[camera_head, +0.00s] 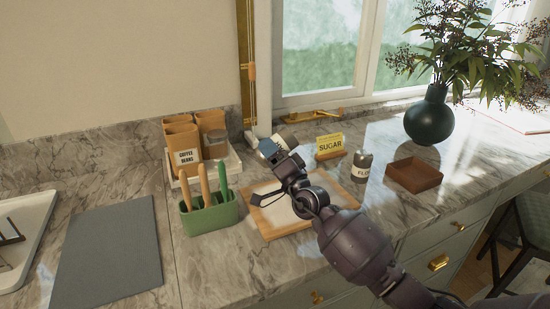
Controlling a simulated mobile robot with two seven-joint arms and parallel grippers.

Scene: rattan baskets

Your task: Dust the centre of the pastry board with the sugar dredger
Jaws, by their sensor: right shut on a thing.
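The pastry board (260,222) lies on the marble counter, a pale surface with a light wooden border. My right arm reaches over it and hides its right part. My right gripper (283,162) is shut on the sugar dredger (268,148), a small pale and grey can that is partly hidden by the gripper. The dredger is tilted and appears above the far edge of the board; its exact height is unclear. A yellow SUGAR sign (330,142) stands on a wooden base behind the board. A can marked with FLO (362,168) stands to the right of it. My left gripper is not in view.
A green holder (212,218) with several upright handles stands left of the board. Behind it, a white tray (229,163) holds brown canisters. A wooden tray (414,176) and a dark vase (428,117) are on the right. A grey mat (108,255) lies clear on the left.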

